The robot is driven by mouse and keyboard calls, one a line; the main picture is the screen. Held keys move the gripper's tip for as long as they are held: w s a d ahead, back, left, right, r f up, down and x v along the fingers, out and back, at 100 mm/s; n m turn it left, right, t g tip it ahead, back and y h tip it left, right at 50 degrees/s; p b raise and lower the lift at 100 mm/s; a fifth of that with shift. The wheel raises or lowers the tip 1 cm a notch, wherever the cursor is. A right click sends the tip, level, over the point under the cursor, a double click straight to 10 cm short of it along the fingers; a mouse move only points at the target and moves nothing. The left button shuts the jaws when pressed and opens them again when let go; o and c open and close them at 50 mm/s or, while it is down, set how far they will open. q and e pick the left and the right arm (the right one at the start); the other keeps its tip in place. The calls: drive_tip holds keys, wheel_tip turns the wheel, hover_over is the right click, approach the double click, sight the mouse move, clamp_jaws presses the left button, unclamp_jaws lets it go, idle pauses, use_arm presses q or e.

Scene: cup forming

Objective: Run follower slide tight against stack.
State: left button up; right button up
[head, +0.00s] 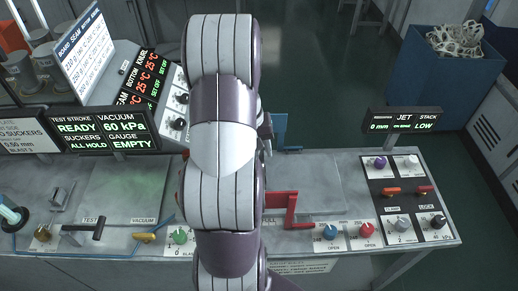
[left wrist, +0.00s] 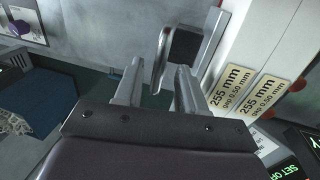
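My left arm runs down the middle of the head view and hides much of the bench behind it. Only dark edges of my left gripper (head: 266,128) show beside the arm there. In the left wrist view the two fingers of my left gripper (left wrist: 160,68) stand apart, so it is open. A dark block (left wrist: 184,43) on a metal bracket lies just past the fingertips, with a thin upright metal piece in line with the gap. I cannot tell if it is the follower slide or if the fingers touch it. The stack is not clearly visible. My right gripper is not in view.
A blue bracket (head: 280,130) and a red handle (head: 284,205) stand right of my arm. A control panel (head: 405,195) with knobs is at the bench's right end, beside a display reading stack LOW (head: 404,121). A blue bin (head: 455,75) stands behind.

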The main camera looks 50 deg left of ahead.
use_arm(q)
wheel_tip(320, 180, up, 12)
drive_tip(key=s+a+p, duration=0.1)
drive_tip(key=a+p, duration=0.1)
drive_tip(key=p, duration=0.1)
drive_tip(key=shift+s, duration=0.4)
drive_tip(key=shift+d, duration=0.1)
